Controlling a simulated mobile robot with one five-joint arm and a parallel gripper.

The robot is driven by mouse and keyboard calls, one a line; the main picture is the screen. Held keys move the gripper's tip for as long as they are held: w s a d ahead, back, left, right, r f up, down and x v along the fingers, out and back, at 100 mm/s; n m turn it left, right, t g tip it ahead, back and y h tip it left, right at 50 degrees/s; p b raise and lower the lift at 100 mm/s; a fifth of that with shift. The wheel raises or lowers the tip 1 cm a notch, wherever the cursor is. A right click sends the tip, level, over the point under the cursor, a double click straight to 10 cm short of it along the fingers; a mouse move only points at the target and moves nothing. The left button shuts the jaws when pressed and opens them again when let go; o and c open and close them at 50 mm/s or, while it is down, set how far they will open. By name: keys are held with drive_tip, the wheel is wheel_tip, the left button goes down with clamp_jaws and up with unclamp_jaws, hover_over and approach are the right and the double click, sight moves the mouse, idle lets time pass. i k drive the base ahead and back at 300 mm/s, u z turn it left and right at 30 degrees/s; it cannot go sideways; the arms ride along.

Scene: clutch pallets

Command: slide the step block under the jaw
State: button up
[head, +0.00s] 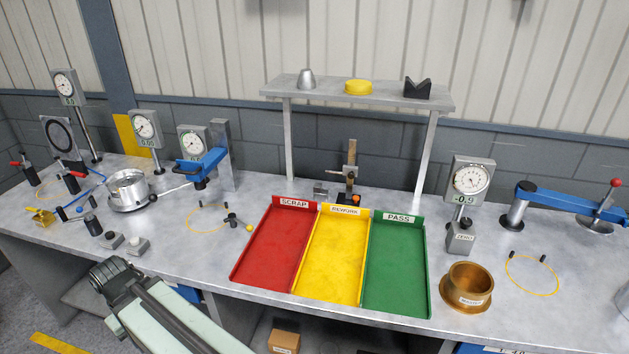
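A small upright gauge or clamp (350,172) stands behind the coloured trays, with a dark base and a brown slider or jaw on its post. A small grey block (320,189) sits to its left, apparently beside the base and not under the jaw. It may be the step block, but it is too small to make out steps. My pale green arm (165,315) enters at the bottom left, with a dark joint at its upper end. No gripper fingers show.
Red (270,250), yellow (331,262) and green (397,270) trays fill the bench middle. A shelf (320,88) spans above the gauge on two posts. A brass bushing (466,288) and a dial gauge (468,190) stand at right. Dial stands and a blue clamp arm (202,165) stand left.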

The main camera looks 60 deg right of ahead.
sight(320, 195)
drive_tip(key=z, duration=0.1)
drive_tip(key=i, duration=0.95)
drive_tip(key=u, duration=0.05)
